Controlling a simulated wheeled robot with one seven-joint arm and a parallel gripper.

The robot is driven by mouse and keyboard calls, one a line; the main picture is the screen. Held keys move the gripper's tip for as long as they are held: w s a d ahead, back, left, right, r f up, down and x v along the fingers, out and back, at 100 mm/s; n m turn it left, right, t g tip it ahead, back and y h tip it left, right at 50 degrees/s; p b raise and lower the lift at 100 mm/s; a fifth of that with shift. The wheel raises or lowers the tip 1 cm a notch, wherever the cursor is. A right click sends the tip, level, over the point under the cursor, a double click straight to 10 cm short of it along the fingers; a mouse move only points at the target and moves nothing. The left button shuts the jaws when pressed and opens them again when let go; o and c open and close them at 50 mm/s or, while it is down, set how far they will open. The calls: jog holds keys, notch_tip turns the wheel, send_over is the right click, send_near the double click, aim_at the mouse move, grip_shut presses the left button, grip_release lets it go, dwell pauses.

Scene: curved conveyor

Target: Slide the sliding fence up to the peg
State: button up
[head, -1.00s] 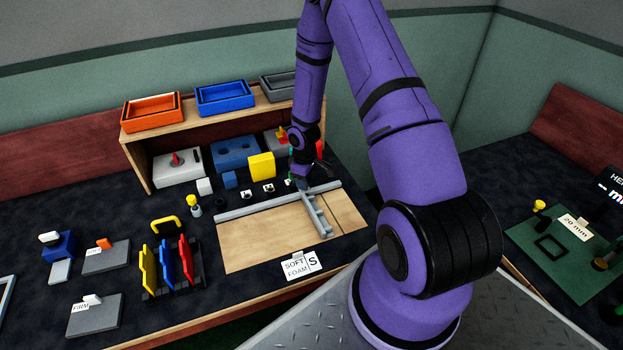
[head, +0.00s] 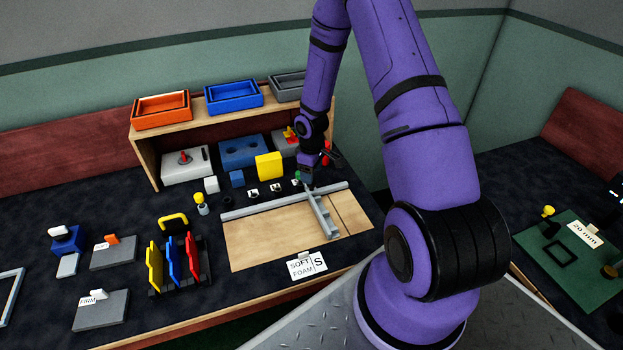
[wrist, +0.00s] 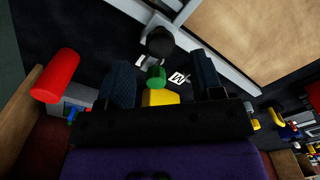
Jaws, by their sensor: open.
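The sliding fence (head: 320,215) is a grey metal bar lying across the pale wooden board (head: 265,238), right of its middle. Its far end meets a long grey rail (head: 260,205) along the board's back edge. A dark round knob (wrist: 160,42) shows just beyond the fingertips, by grey metal. A green cylinder (wrist: 156,75) shows between the fingers. I cannot tell which item is the peg.
Behind the board stand a yellow block (head: 269,166), small blocks and a wooden shelf (head: 145,160) with trays on top. A "SOFT FOAM" card (head: 306,266) lies at the board's front edge. A rack of coloured plates (head: 175,262) stands left. The board left of the fence is clear.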

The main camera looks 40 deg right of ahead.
notch_tip(320, 180, up, 7)
dwell(0.3)
dwell(0.5)
jog(key=s+a+r+m+t+h, duration=0.1)
jog(key=s+a+r, duration=0.1)
jog(key=r, duration=0.7)
jog(key=s+a+r+m, duration=0.1)
jog(key=s+a+r, duration=0.1)
jog(key=r, duration=0.6)
jog(key=s+a+r+m+t+h, duration=0.1)
jog(key=s+a+r, duration=0.15)
jog(key=r, duration=0.65)
jog(key=s+a+r+m+t+y, duration=0.1)
jog(key=s+a+r, duration=0.2)
jog(key=s+r, duration=0.3)
jog(key=s+a+r+m+t+y, duration=0.1)
jog(key=s+a+r, duration=0.3)
jog(key=s, duration=1.1)
notch_tip(320, 180, up, 3)
jog(key=shift+a+m+t, duration=0.3)
jog(key=shift+m+t, duration=0.1)
jog(key=shift+t, duration=0.2)
